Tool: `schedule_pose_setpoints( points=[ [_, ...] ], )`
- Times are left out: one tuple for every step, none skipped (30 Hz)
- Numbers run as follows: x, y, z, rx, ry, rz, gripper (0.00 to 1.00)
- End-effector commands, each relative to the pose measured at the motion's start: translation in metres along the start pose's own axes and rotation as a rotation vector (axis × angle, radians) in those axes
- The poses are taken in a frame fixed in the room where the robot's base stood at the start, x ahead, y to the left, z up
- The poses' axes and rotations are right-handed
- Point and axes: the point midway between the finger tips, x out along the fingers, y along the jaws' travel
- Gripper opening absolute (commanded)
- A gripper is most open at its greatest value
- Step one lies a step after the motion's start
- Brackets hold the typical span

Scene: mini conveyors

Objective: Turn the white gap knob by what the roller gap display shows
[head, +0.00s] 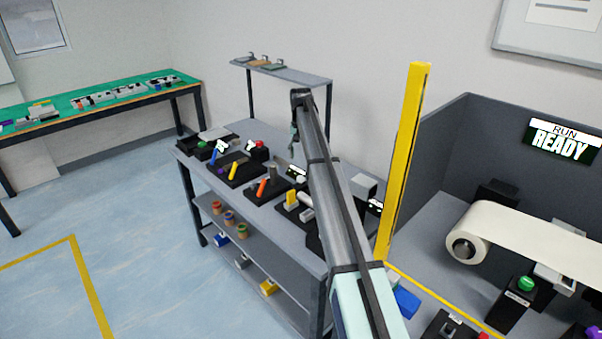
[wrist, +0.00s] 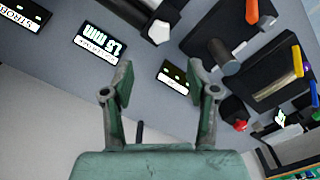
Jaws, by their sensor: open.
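My gripper (wrist: 160,85) is open and empty in the wrist view, with its two fingers spread over the grey bench top. It also shows small in the head view (head: 293,140), hanging above the bench. A black display (wrist: 100,45) left of the fingers appears to read 1.5 mm; its small caption is unreadable, so I cannot confirm it is the roller gap display. A white knob-like part (wrist: 162,25) on a dark mount sits at the top middle, apart from the fingers. I cannot tell its turn angle. In the head view, the arm hides part of the bench.
Another display (wrist: 173,77) lies between the fingers, and one at upper left (wrist: 22,12) seems to read STRONG. Levers in orange (wrist: 252,12) and yellow (wrist: 298,62) and a red button (wrist: 240,125) stand right. A yellow post (head: 404,160) and conveyor with READY sign (head: 562,139) are right.

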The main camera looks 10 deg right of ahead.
Motion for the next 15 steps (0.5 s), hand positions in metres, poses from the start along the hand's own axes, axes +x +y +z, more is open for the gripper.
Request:
schedule_pose_setpoints(
  points=[
    [0.01, 0.0, 0.002, 0.0, -0.003, 0.001, 0.59],
    [0.015, 0.0, 0.002, 0.0, -0.003, 0.001, 0.59],
    [0.023, 0.0, 0.001, 0.0, -0.002, 0.001, 0.59],
    [0.03, 0.0, 0.001, 0.0, -0.002, 0.001, 0.59],
    [0.035, 0.0, 0.002, 0.0, -0.003, 0.001, 0.59],
    [0.043, 0.0, 0.002, 0.0, -0.002, 0.001, 0.59],
    [0.049, 0.0, 0.001, 0.0, -0.002, 0.001, 0.59],
    [0.054, 0.0, 0.001, 0.0, -0.002, 0.001, 0.59],
    [0.061, 0.0, 0.001, 0.0, -0.003, 0.001, 0.59],
    [0.065, 0.0, 0.001, 0.0, -0.002, 0.001, 0.59],
    [0.07, 0.0, 0.001, 0.0, -0.001, 0.001, 0.59],
    [0.075, 0.0, 0.001, 0.0, -0.001, 0.001, 0.59],
    [0.079, 0.0, 0.001, 0.0, -0.002, 0.001, 0.59],
    [0.083, 0.0, 0.001, 0.0, -0.002, 0.001, 0.59],
    [0.086, 0.0, 0.001, 0.0, -0.001, 0.001, 0.59]
  ],
)
